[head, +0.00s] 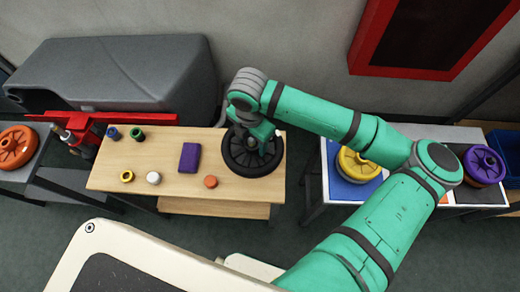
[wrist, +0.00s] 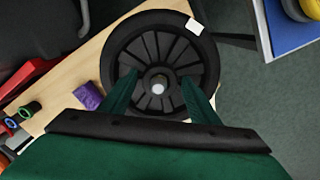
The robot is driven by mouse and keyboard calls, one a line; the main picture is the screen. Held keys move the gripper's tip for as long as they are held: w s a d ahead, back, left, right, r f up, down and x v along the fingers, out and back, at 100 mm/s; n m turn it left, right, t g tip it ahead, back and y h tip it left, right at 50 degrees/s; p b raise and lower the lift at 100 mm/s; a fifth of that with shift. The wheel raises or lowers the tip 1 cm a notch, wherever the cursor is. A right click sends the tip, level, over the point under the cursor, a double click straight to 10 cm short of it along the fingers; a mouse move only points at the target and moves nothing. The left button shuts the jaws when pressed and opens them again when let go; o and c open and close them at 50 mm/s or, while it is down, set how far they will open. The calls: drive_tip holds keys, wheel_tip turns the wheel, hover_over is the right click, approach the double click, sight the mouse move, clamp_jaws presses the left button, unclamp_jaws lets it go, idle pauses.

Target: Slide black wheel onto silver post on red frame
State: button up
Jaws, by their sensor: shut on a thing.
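The black wheel (head: 238,164) is at the right end of the wooden table, flat side up. It fills the top middle of the wrist view (wrist: 130,45), with spokes, a central hub and a white patch on its rim. My gripper (head: 259,143) is over the wheel, its two green fingers (wrist: 158,88) on either side of the hub, shut on the wheel. I cannot tell whether the wheel touches the table or is slightly raised. The red frame (head: 130,118) stands at the left behind the table. A small silver post (head: 60,131) shows at its left end.
The wooden table (head: 225,199) holds a purple block (head: 189,157) and several small coloured rings and caps left of the wheel. A grey tank (head: 125,75) stands behind. An orange wheel (head: 15,147) is far left; yellow (head: 356,164) and purple (head: 484,165) wheels are on the right bench.

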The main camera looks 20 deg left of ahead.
drive_tip(key=shift+s+f, duration=0.15)
drive_tip(key=shift+f, duration=0.6)
drive_tip(key=shift+w+a+r, duration=0.2)
drive_tip(key=shift+a+r, duration=0.05)
drive_tip(key=shift+w+a+r, duration=0.2)
drive_tip(key=shift+a, duration=0.1)
drive_tip(key=c, duration=0.5)
drive_tip(key=shift+d+r, duration=0.2)
drive_tip(key=shift+r, duration=0.1)
clamp_jaws()
drive_tip(key=shift+s+d+r, duration=0.15)
drive_tip(key=shift+d+r, duration=0.1)
drive_tip(key=shift+r, duration=0.4)
drive_tip(key=shift+r, duration=0.2)
drive_tip(key=shift+r, duration=1.6)
drive_tip(key=shift+r, duration=0.15)
